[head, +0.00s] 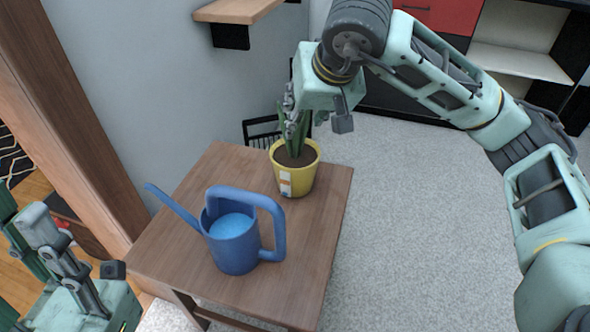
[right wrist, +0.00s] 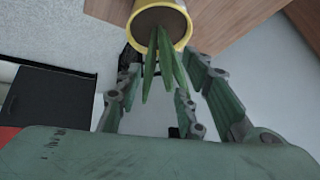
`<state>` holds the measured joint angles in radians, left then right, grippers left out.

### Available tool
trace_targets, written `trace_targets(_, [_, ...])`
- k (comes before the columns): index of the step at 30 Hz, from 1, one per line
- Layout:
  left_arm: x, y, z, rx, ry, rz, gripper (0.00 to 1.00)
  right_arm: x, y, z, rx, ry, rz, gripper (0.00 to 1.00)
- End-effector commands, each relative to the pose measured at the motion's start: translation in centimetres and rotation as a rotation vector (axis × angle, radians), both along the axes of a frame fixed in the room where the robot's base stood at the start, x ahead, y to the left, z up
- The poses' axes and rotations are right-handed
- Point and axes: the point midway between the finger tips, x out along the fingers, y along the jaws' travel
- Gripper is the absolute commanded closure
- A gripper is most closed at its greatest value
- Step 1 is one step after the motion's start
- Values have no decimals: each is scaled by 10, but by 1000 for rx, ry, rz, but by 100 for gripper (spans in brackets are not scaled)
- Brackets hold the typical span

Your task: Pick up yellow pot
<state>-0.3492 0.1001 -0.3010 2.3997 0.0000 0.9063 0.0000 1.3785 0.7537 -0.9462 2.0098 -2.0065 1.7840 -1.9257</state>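The yellow pot (head: 302,180) stands upright on a small wooden table (head: 190,262), near its far edge. It holds dark soil and a plant with long green leaves (head: 294,128), and has a small label on its side. My right gripper (head: 316,114) is open just above the pot, around the leaves. In the right wrist view, the leaves (right wrist: 165,68) reach between its spread fingers, and the pot's rim (right wrist: 187,24) lies beyond the fingertips, apart from them. My left gripper (head: 78,250) is open and empty at the lower left, away from the pot.
A blue watering can (head: 236,250) stands on the table in front of the pot, its spout pointing left. A wooden shelf (head: 238,10) juts from the wall above. A red and black cabinet (head: 440,14) stands behind. Grey carpet (head: 425,230) right of the table is clear.

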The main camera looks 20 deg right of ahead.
Motion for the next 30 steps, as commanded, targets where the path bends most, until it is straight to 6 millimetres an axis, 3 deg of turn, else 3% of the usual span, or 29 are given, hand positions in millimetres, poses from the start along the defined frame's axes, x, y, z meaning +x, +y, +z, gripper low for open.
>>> trace_targets(3, [1,0,-7,1,4,0,60,9,1,-16,1,2,-1,65])
trace_targets(11, [1,0,-12,2,6,1,60,17,2,-30,0,2,1,65])
trace_targets(20, [3,-1,-26,4,6,1,60,42,5,-69,2,2,0,65])
trace_targets(28, [4,-2,-20,7,-9,0,60,45,4,-71,-1,-1,1,65])
trace_targets(30, [3,-1,-20,7,-10,0,60,45,4,-71,-1,-1,1,71])
